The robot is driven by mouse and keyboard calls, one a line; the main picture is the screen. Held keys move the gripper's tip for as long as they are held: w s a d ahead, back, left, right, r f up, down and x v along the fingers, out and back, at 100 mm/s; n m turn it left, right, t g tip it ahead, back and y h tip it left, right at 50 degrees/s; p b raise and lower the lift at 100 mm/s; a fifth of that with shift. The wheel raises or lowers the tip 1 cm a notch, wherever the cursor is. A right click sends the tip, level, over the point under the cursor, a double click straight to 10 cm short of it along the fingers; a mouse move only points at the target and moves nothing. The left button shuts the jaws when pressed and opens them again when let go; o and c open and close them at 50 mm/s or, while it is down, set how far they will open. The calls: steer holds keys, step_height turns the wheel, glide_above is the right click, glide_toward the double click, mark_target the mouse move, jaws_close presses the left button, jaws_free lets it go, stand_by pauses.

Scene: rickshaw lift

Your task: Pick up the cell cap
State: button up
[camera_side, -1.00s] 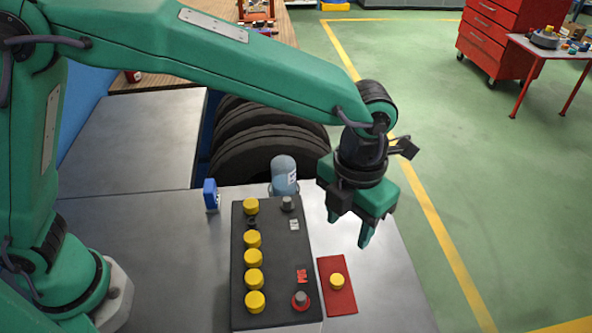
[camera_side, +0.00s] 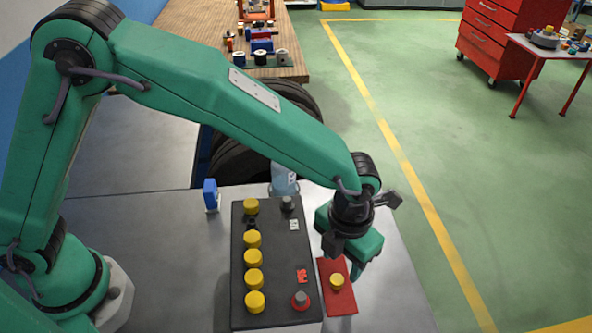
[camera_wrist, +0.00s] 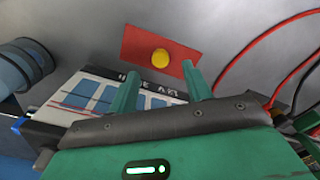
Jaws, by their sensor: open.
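The yellow cell cap (camera_side: 337,282) lies on a red mat (camera_side: 340,302) to the right of the black battery (camera_side: 273,285). In the wrist view the cap (camera_wrist: 160,57) shows on the red mat (camera_wrist: 136,42), just beyond my fingertips. My gripper (camera_side: 354,267) is above the far part of the mat, its fingers pointing down. In the wrist view my gripper (camera_wrist: 161,70) is open and empty, with the cap roughly in line with the gap. The battery has a row of other yellow caps and one dark open hole (camera_side: 251,223) near its far end.
A blue-topped item (camera_side: 210,195) stands left of the battery, and a clear bottle (camera_side: 284,178) stands behind it. Red cables (camera_wrist: 280,48) run at the right of the wrist view. The grey surface right of the mat is clear.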

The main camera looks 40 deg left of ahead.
mark_target(338, 278)
steer(key=shift+f, duration=2.6)
steer(key=c, duration=0.9)
